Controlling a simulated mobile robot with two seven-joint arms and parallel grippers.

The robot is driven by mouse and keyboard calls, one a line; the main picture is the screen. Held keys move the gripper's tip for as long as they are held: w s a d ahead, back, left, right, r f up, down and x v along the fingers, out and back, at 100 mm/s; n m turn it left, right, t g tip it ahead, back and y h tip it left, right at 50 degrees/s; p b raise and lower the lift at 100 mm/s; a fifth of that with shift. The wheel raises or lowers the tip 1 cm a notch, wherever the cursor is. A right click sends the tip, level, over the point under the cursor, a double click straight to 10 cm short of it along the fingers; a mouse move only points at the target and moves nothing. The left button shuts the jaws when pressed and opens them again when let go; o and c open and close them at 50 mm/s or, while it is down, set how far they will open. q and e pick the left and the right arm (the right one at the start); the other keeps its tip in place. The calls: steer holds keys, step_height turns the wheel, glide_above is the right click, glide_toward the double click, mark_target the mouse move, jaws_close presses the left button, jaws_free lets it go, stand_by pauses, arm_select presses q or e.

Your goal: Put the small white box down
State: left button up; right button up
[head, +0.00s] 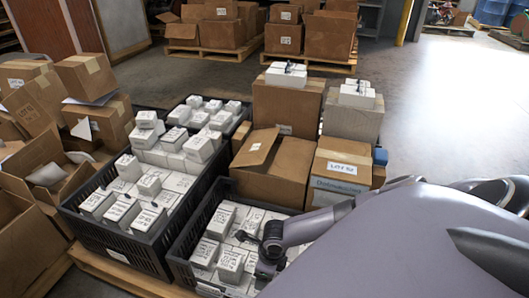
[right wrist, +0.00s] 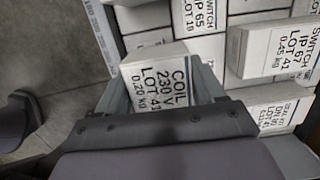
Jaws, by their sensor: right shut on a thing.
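The small white box (right wrist: 163,76), printed "COIL 230 V LOT 41 0.20 kg", is between the two fingers of my right gripper (right wrist: 160,92) in the right wrist view. The gripper is shut on it. In the head view my right gripper (head: 262,262) is low over the right part of the near black crate (head: 181,262), among white boxes. There the held box cannot be told clearly from its neighbours. Whether its underside touches anything is hidden. My left gripper is not in view.
Other white boxes (right wrist: 276,48) lie close around the held one. A second black crate (head: 125,238) full of white boxes stands to the left. Brown cartons (head: 270,165) stand behind the near crate, and open cartons (head: 35,170) at far left. Clear floor (head: 450,110) lies at right.

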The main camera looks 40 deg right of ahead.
step_height(320, 180, down, 4)
steer(key=shift+r+b, duration=0.1)
steer(key=shift+b, duration=0.9)
steer(key=shift+f, duration=0.25)
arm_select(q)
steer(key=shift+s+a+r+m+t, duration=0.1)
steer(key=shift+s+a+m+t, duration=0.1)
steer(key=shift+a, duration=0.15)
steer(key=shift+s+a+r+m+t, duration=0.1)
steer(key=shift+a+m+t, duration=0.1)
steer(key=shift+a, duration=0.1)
arm_select(e)
steer(key=shift+r, duration=0.1)
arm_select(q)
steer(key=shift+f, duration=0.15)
arm_select(e)
steer(key=o, duration=0.9)
steer(key=shift+f, duration=0.2)
steer(key=shift+r, duration=0.15)
